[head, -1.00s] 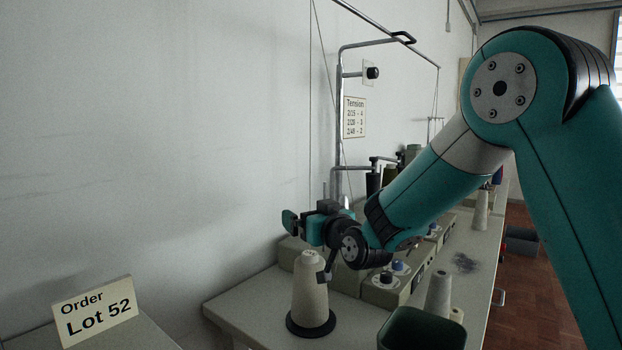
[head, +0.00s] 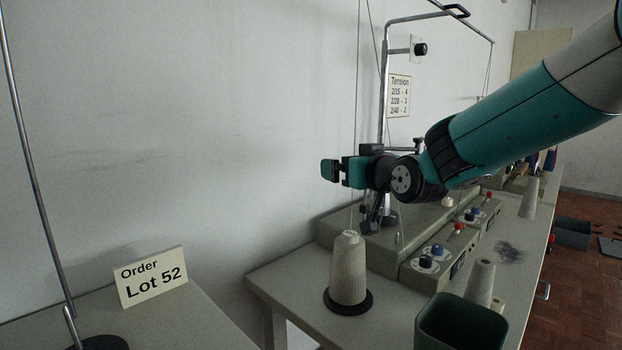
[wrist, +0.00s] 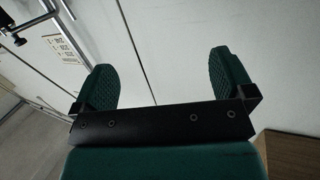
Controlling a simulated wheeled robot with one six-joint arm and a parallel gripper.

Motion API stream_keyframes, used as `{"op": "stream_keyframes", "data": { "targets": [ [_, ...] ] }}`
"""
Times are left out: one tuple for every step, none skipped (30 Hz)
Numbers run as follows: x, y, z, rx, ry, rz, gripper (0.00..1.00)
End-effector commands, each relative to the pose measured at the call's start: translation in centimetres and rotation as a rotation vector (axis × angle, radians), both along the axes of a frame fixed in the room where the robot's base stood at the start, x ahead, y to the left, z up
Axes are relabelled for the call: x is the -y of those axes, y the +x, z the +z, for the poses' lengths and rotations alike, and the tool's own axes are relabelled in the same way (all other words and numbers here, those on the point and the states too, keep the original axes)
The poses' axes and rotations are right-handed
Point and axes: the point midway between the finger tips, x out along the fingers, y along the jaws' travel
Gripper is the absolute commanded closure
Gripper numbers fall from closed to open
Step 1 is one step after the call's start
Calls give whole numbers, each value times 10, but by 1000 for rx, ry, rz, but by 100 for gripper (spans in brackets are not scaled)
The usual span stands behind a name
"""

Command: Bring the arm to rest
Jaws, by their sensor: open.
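My gripper (head: 328,171) is at the left end of my teal and black arm, raised above the machine table in front of the white wall.
A metal thread stand (head: 384,100) rises behind the arm, with a tension sign (head: 399,96) beside it. Control boxes with knobs (head: 432,262), a white cone (head: 480,283) and a dark green bin (head: 460,325) are at right. An order card (head: 151,277) stands on the left table.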

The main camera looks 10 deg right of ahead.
Motion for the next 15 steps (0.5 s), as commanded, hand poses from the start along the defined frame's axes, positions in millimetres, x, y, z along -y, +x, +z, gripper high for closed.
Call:
{"op": "stream_keyframes", "data": {
  "targets": [
    [-11, -20, 10, -81, -4, 39, 0],
    [-17, -34, 9, -145, -9, 66, 0],
    [-26, -58, 8, -241, -20, 106, 0],
    [-32, -78, 7, -318, -31, 140, 0],
    [-38, -100, 5, -398, -44, 174, 0],
    [-45, -131, 2, -505, -66, 220, 0],
    [-49, -156, -1, -584, -85, 255, 0],
    [-51, -179, -3, -659, -106, 288, 0],
    [-53, -209, -6, -750, -135, 328, 0],
    [-53, -231, -8, -813, -157, 355, 0],
    [-53, -251, -9, -872, -179, 381, 0],
    [-51, -276, -10, -943, -208, 412, 0],
    [-50, -293, -11, -991, -229, 433, 0],
    [-48, -308, -12, -1033, -249, 450, 0],
    [-45, -326, -12, -1081, -273, 472, 0]
  ]
}}
